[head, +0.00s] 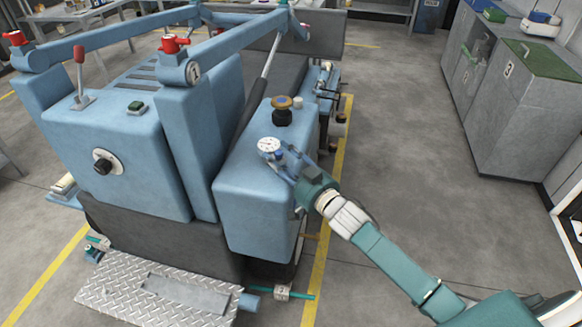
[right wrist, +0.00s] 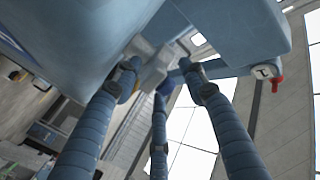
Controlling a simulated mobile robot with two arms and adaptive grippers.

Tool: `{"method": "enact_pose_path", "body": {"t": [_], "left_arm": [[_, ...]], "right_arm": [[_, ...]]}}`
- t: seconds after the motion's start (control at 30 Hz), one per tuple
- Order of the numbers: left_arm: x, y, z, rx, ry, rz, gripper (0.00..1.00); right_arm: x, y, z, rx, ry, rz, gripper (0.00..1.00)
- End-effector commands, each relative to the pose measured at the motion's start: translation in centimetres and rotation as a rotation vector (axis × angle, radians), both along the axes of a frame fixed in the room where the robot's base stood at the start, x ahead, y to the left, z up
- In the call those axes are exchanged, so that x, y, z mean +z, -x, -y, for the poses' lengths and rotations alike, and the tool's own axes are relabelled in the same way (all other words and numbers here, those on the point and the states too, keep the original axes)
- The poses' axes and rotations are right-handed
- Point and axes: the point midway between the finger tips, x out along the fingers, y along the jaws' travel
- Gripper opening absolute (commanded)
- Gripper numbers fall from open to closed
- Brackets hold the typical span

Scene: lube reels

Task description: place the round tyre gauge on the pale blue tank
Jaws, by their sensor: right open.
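The round tyre gauge (head: 269,145) has a white dial and shows at the tips of my right gripper's fingers in the head view. It appears to rest on the top of the pale blue tank (head: 250,205), though its underside is hidden. My right gripper (head: 283,157) is open, low over the tank top, with its fingers close beside the gauge. I cannot tell whether they touch it. In the right wrist view the blue fingers (right wrist: 160,95) are spread, and no gauge shows between them. My left gripper is not in view.
A black filler neck with an orange-brown cap (head: 282,108) stands on the tank behind the gauge. The blue lift arm (head: 215,45) and a dark strut rise to the left. Grey cabinets (head: 520,110) stand at the right, with open floor between.

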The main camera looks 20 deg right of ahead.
Motion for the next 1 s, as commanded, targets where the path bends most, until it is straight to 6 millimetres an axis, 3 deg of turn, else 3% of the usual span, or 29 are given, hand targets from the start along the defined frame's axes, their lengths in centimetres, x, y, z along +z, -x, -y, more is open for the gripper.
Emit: {"method": "enact_pose_path", "body": {"t": [0.5,0.7,1.0], "left_arm": [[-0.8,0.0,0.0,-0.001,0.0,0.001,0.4],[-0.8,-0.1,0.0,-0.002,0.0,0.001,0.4],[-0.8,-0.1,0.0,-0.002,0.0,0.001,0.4]], "right_arm": [[-0.2,9.7,2.8,-0.001,0.002,-0.005,0.42],[0.1,11.1,3.2,0.0,0.0,-0.002,0.42],[-0.7,11.1,3.5,-0.008,0.006,-0.014,0.42]]}}
